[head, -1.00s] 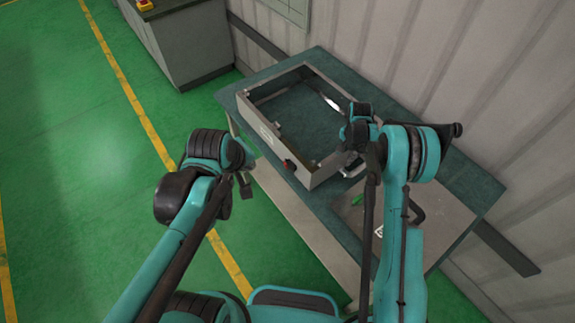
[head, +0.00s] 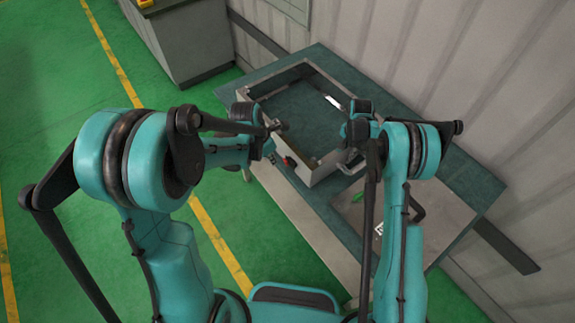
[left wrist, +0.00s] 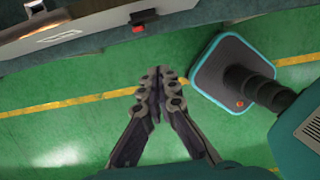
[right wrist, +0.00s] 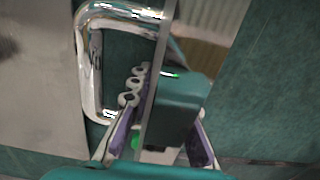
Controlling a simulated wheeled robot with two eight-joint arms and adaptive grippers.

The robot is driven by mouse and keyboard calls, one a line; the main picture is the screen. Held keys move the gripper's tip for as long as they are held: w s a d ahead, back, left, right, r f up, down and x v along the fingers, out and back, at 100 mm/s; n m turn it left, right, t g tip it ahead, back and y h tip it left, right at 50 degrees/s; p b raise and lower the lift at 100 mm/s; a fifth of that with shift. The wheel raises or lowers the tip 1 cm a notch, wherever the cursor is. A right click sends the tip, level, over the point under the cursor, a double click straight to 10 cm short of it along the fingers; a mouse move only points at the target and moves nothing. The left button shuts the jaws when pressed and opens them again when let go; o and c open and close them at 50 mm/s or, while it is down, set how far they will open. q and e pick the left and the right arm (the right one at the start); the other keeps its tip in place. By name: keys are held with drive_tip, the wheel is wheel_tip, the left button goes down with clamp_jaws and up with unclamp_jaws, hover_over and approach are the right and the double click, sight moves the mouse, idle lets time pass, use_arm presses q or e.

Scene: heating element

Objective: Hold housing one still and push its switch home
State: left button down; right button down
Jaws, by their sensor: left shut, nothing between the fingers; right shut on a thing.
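Housing one (head: 325,169) is an open, shallow grey metal frame on the table, with a shiny handle (head: 352,166) on its near right wall. The switch (head: 289,161), red and black, sits on its near left wall. It also shows in the left wrist view (left wrist: 143,17), above my fingertips. My left gripper (head: 272,157) is shut and empty, just outside that wall near the switch, apart from it in the left wrist view (left wrist: 160,78). My right gripper (right wrist: 165,105) is shut on the housing's wall beside the handle (right wrist: 88,65); in the head view my arm partly hides this.
The green-topped table (head: 455,170) stands against a ribbed wall. A light plate (head: 440,215) with a green item (head: 357,196) lies at its near right end. A grey cabinet (head: 190,45) stands at the back left. Open green floor lies to the left.

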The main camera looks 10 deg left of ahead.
sight(290, 163)
use_arm(q)
drive_tip(key=w+d+f, duration=0.2)
drive_tip(key=f, duration=0.3)
drive_tip(key=w+d+f, duration=0.2)
drive_tip(key=f, duration=0.2)
drive_tip(key=shift+w+d+f, duration=0.25)
drive_tip(key=shift+f, duration=0.1)
idle(0.3)
